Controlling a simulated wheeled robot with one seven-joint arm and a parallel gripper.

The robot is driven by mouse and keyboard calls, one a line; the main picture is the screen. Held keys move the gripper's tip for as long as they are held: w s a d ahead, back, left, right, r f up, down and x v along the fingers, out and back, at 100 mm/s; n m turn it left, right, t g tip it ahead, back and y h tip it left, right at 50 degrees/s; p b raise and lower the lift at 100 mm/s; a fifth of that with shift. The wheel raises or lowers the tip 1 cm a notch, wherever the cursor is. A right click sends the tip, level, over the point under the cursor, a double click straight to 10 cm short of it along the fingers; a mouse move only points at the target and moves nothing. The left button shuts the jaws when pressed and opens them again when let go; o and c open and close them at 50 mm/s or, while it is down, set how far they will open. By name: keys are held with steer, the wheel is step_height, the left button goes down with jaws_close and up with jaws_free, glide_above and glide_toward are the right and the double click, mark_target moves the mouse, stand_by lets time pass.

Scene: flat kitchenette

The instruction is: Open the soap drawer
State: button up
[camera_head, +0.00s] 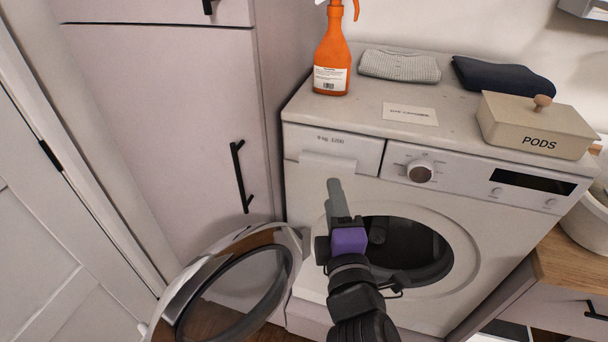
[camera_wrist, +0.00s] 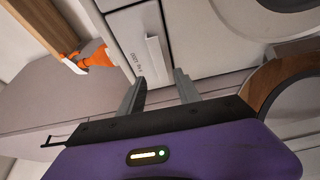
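The soap drawer (camera_head: 350,151) is the white panel marked "9 kg 1200" at the upper left of the washing machine (camera_head: 450,265). It looks shut, flush with the machine's front. Its pale handle (camera_head: 327,162) juts out along the lower edge. In the wrist view the drawer (camera_wrist: 127,40) and handle (camera_wrist: 158,58) lie ahead of the fingertips. My gripper (camera_head: 334,184) is just in front of and below the handle in the head view. In the wrist view my gripper (camera_wrist: 159,78) has its fingers apart, with nothing between them. I see no contact with the handle.
The round washer door (camera_head: 285,285) hangs open at the lower left, near my arm. A tall cabinet (camera_head: 170,110) with black handles stands left. On top are an orange spray bottle (camera_head: 331,55), folded cloths (camera_head: 400,66), a card (camera_head: 410,114) and a PODS box (camera_head: 535,125).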

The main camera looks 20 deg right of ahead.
mark_target(327, 168)
steer(key=p+x, duration=0.1)
steer(key=x, duration=0.7)
steer(key=shift+s+d, duration=0.1)
jaws_close()
steer(key=shift+f, duration=0.1)
